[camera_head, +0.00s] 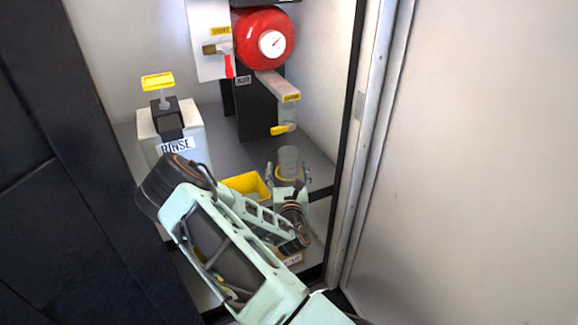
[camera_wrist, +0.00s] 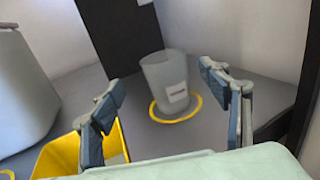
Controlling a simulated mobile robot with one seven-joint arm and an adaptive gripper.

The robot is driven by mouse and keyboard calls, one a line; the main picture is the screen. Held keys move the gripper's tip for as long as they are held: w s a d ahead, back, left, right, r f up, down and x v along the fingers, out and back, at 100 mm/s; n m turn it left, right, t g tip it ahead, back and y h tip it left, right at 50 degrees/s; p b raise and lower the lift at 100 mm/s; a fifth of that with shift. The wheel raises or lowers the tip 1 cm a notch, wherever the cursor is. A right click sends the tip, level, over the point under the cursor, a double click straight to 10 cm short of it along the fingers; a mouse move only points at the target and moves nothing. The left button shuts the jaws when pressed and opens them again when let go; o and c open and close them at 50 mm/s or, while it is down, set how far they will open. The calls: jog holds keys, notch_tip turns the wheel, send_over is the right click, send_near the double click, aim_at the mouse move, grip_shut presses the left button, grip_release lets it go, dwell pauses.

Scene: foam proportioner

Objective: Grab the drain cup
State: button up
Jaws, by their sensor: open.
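The drain cup (camera_wrist: 166,74) is a translucent grey cup with a white label. It stands upright inside a yellow ring (camera_wrist: 176,118) on the grey floor of the cabinet. In the head view the cup (camera_head: 289,158) shows just beyond my gripper (camera_head: 288,174). In the wrist view my gripper (camera_wrist: 163,88) is open and empty, one finger to the left of the cup and one to the right. The cup appears ahead of the fingers, with visible gaps on both sides. My arm hides part of the cabinet floor in the head view.
A yellow bin (camera_head: 246,184) stands left of my gripper. A white RINSE container (camera_head: 174,134) is further left. A spout with a yellow handle (camera_head: 283,129) hangs above the cup, below a red tank (camera_head: 257,37). The cabinet's right edge (camera_head: 346,145) is close by.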

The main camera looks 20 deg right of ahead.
aim_at(288, 147)
jog(key=shift+x, duration=1.1)
jog(key=shift+d+r+b+x, duration=0.1)
jog(key=shift+r+b+x, duration=0.15)
jog(key=shift+x, duration=1.1)
jog(key=shift+d+r+b+x, duration=0.15)
jog(key=shift+b+x, duration=0.1)
jog(key=shift+x, duration=1.1)
jog(key=shift+s, duration=0.1)
jog(key=c, duration=1.3)
